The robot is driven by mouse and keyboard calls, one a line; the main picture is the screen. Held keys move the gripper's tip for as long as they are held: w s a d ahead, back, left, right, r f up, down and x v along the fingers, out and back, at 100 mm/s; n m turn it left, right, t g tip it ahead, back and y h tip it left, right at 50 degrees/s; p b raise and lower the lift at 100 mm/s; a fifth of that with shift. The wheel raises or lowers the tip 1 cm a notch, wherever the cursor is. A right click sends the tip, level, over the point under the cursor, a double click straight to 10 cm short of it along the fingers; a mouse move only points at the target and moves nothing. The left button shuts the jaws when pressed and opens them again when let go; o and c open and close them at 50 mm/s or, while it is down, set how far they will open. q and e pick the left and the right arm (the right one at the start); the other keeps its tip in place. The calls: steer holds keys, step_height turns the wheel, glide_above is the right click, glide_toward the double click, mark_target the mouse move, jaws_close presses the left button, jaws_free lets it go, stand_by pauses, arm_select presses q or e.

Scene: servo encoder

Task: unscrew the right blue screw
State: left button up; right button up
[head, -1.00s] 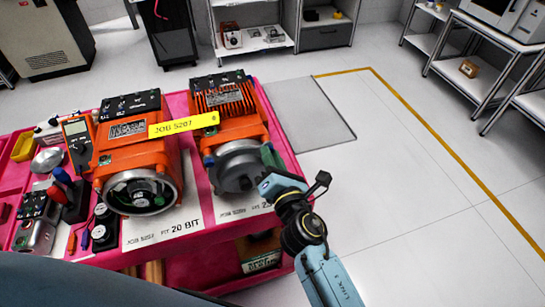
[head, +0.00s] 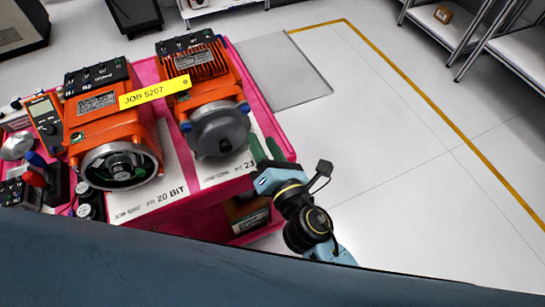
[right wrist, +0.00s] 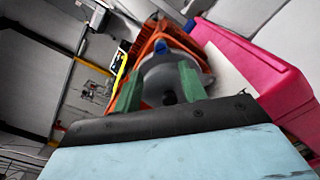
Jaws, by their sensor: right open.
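The right orange motor unit (head: 212,80) has a grey round cover (head: 219,130) on its front. A right blue screw (head: 245,107) sits at the cover's upper right edge, and another blue screw (head: 186,127) at its left edge. My right gripper (head: 264,148) is open, its green fingers to the right of the cover and apart from the right blue screw. In the right wrist view, the open fingers (right wrist: 160,82) frame the grey cover (right wrist: 168,74). Two blue spots show beyond it; I cannot tell which is the right screw. My left gripper is not in view.
Another orange motor unit (head: 112,125) stands to the left, and a yellow JOB 5207 strip (head: 154,92) lies across both. They rest on a pink cart (head: 262,112). A multimeter (head: 45,120) is at the far left. The floor right of the cart is clear.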

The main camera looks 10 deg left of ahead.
steer(key=shift+v, duration=2.25)
steer(key=s+d+f+m+g+h+b, duration=0.15)
steer(key=d+f+m, duration=0.35)
steer(key=f, duration=0.7)
steer(key=s+d+f+m+g+h+b, duration=0.1)
steer(key=s+d+f+m+g+h, duration=0.35)
steer(key=f, duration=0.75)
steer(key=d+f+m+g+h+b, duration=0.1)
steer(key=d+f+m, duration=0.55)
steer(key=f, duration=0.55)
steer(key=s+d+f+m+g+h, duration=0.1)
steer(key=s+d+f+m, duration=0.3)
steer(key=s, duration=0.4)
steer(key=s+d+f+m+g+h+b, duration=0.1)
steer(key=s+d+f+m+g, duration=0.2)
steer(key=s+d+f+m, duration=0.2)
steer(key=s+d+f+m+g+h+b, duration=0.1)
steer(key=s+d+f+m+g, duration=0.2)
steer(key=s, duration=0.9)
step_height(320, 180, down, 4)
steer(key=d+m, duration=0.2)
steer(key=m, duration=0.1)
steer(key=shift+d+m, duration=0.15)
steer(key=shift+m, duration=0.25)
steer(key=shift+f, duration=0.15)
